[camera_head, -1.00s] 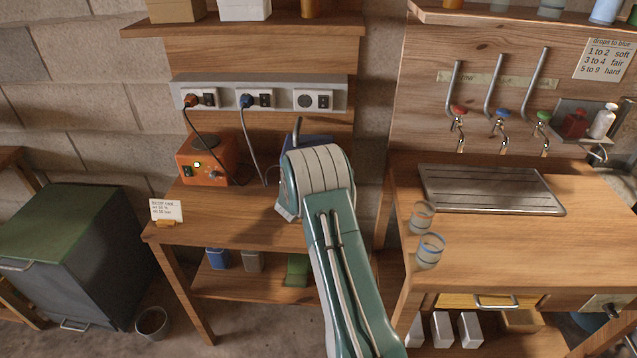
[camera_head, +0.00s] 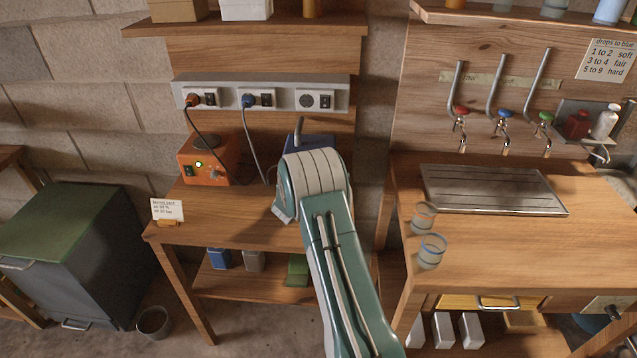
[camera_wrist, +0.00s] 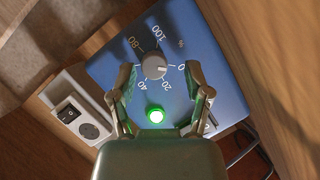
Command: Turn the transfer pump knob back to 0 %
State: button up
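The blue transfer pump box (camera_wrist: 205,45) fills the middle of the wrist view, with a percent scale around a round grey knob (camera_wrist: 154,66). A pale mark on the knob face appears to point right, close to the 0. A green light (camera_wrist: 155,116) glows below the knob. My gripper (camera_wrist: 160,76) is open, with one finger on each side of the knob and gaps between them. In the head view my arm covers most of the pump box (camera_head: 308,142), and the knob is hidden.
A socket strip (camera_head: 283,100) is above the bench (camera_head: 225,215); a dark cord runs down near the pump. An orange box (camera_head: 208,160) and a small card (camera_head: 167,209) stand left of my arm. Two glasses (camera_head: 431,250) (camera_head: 422,218) stand on the right-hand table.

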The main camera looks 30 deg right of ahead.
jog(key=shift+s, duration=0.2)
jog(key=v, duration=1.1)
jog(key=shift+s+a+r, duration=0.1)
jog(key=shift+a+r, duration=0.05)
jog(key=shift+a, duration=0.25)
